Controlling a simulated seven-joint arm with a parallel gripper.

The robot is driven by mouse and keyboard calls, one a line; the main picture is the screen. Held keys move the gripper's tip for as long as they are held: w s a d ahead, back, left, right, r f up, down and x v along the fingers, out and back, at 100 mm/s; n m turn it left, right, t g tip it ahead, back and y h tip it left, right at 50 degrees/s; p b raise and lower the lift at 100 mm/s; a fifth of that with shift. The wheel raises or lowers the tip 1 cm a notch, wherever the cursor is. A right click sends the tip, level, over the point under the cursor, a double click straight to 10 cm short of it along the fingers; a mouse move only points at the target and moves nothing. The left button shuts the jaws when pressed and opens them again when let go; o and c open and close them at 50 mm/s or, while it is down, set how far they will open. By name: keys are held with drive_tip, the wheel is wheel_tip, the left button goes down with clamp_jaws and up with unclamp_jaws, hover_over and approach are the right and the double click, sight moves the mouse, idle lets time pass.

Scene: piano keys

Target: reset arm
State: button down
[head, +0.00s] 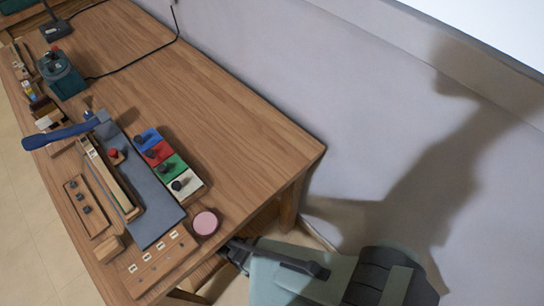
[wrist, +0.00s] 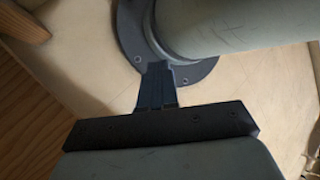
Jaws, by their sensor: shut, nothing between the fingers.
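My gripper (wrist: 157,68) is shut and empty in the wrist view, its dark fingers together. Behind the fingertips are my own round base plate and a grey-green link, over pale floor. In the head view, my arm's grey-green and black parts are low at the bottom, beside the table's right end; the fingertips cannot be made out clearly there. The piano keys are a row of blue (head: 147,138), red (head: 158,153), green (head: 169,168) and white (head: 185,184) blocks with dark knobs on the wooden table (head: 225,110). My gripper touches none of them.
A long grey board (head: 150,205) lies beside the keys, with a blue-handled lever (head: 60,135) at its far end. A pink round disc (head: 205,223) sits near the table's edge. A teal device (head: 62,75) stands farther back. The table's back right area is clear, along the wall.

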drive_tip(key=w+d+r+m+g+y, duration=0.2)
drive_tip(key=w+d+r+m+y, duration=0.15)
drive_tip(key=d+m, duration=0.35)
drive_tip(key=w+d+r+m+g+y, duration=0.25)
drive_tip(key=w+d+m+y, duration=0.2)
drive_tip(key=m, duration=0.45)
drive_tip(key=s+d+f+m+h, duration=0.1)
drive_tip(key=s+d+f+m, duration=0.1)
drive_tip(key=d+m, duration=0.4)
drive_tip(key=d, duration=0.4)
drive_tip(key=shift+s+f, duration=0.15)
drive_tip(key=shift+f, duration=0.05)
drive_tip(key=shift+d+t, duration=0.1)
drive_tip(key=shift+t, duration=0.15)
idle(0.5)
